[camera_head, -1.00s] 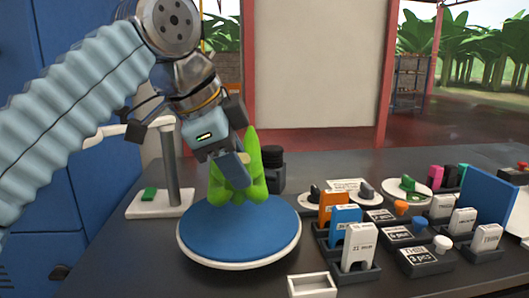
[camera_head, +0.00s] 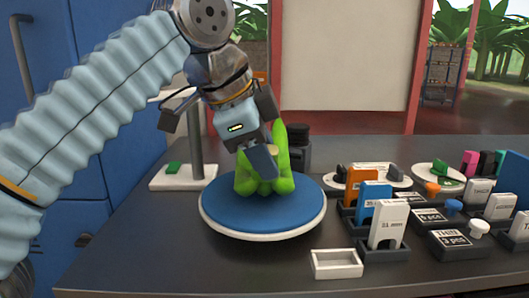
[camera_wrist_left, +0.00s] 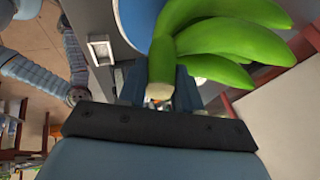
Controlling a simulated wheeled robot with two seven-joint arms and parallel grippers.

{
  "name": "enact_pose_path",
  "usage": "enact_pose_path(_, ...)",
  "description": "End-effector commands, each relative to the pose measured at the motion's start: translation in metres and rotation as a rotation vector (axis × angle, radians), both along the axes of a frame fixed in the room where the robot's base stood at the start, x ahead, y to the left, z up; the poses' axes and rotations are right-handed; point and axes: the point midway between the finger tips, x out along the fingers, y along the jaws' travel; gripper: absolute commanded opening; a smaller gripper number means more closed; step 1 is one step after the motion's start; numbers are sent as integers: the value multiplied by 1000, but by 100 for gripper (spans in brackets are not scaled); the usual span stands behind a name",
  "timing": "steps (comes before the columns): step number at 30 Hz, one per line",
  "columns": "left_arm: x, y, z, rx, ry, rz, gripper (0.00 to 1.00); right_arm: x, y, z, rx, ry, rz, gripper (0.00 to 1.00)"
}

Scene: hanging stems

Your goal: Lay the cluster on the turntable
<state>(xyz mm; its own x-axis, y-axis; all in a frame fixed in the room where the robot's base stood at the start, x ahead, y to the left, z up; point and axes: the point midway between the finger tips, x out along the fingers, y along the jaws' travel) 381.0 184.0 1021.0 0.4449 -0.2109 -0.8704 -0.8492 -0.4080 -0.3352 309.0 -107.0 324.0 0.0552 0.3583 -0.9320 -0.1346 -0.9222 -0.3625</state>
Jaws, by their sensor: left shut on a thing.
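The green banana cluster (camera_head: 284,172) is at the turntable's back half in the head view, its lower fruits at or just above the blue top; I cannot tell whether they touch. The turntable (camera_head: 230,213) is a round blue disc with a white rim. My left gripper (camera_head: 268,160) is shut on the cluster's stem from above and hides part of it. In the left wrist view the gripper (camera_wrist_left: 160,92) grips the stem end, with the cluster's green fruits (camera_wrist_left: 225,35) fanning to the right and the turntable (camera_wrist_left: 135,18) behind. My right gripper is not in the head view.
A small white tray (camera_head: 337,264) stands in front of the turntable. Orange, blue and white tags in dark holders (camera_head: 388,226) crowd the right side. A white stand (camera_head: 184,177) is at the left back, a dark jar (camera_head: 298,148) behind. The table's front left is clear.

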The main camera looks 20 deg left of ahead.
Motion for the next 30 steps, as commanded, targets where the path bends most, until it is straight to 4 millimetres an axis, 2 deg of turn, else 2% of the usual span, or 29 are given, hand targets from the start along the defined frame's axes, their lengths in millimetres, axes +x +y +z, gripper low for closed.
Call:
enact_pose_path(19,0,0,-7,0,-6,-1,0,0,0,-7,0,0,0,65)
enact_pose_path(20,0,0,-6,0,-6,-1,36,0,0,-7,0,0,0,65)
enact_pose_path(21,0,0,-6,-1,-5,-1,42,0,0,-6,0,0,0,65)
enact_pose_path(25,0,0,-6,0,-4,0,62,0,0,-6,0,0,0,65)
enact_pose_path(30,0,0,-7,0,-2,-1,63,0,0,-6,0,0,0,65)
